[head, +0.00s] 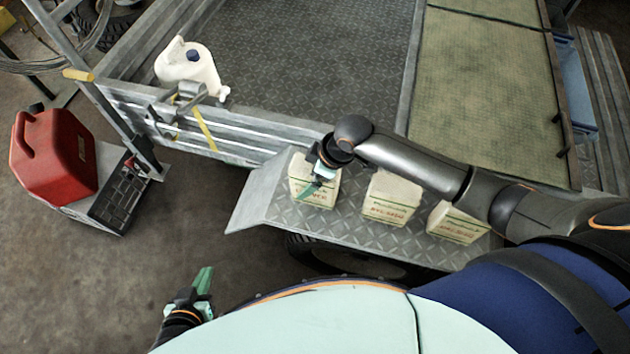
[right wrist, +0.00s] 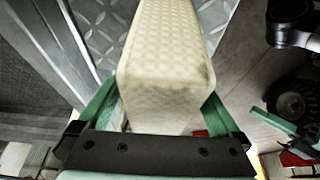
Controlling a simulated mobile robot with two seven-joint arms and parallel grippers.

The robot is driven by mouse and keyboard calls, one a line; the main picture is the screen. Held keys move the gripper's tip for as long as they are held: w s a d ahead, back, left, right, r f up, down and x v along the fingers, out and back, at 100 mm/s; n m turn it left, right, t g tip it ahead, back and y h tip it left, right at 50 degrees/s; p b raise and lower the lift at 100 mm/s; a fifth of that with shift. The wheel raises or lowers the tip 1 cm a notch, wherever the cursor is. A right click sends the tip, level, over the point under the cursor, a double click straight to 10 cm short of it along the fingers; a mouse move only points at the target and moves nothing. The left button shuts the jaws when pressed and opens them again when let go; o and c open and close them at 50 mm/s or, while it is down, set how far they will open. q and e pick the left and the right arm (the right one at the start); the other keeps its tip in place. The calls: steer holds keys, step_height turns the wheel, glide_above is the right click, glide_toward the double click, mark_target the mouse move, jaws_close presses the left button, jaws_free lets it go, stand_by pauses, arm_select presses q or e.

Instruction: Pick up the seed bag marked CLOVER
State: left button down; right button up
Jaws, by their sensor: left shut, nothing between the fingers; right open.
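Three pale cream seed bags stand in a row on a metal tread-plate shelf (head: 267,205) in the head view: a left bag (head: 325,195), a middle bag (head: 391,198) and a right bag (head: 455,223). Each has printing on its front. The left bag's red lettering is partly covered by my right gripper (head: 317,184), so I cannot fully read it; the others are too small to read surely. In the right wrist view, a bag (right wrist: 165,60) lies between the open green fingers of my right gripper (right wrist: 160,108). My left gripper (head: 203,284) is shut and empty, low at left.
A white jug (head: 188,66) stands on the trailer bed (head: 290,50) behind the rail. A red fuel can (head: 55,155) and a black crate (head: 112,192) are at left. My right arm passes over the middle and right bags. The floor at lower left is clear.

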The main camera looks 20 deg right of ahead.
steer(key=shift+f, duration=0.2)
stand_by(0.6)
jaws_close()
stand_by(0.8)
steer(key=shift+w+r, duration=0.1)
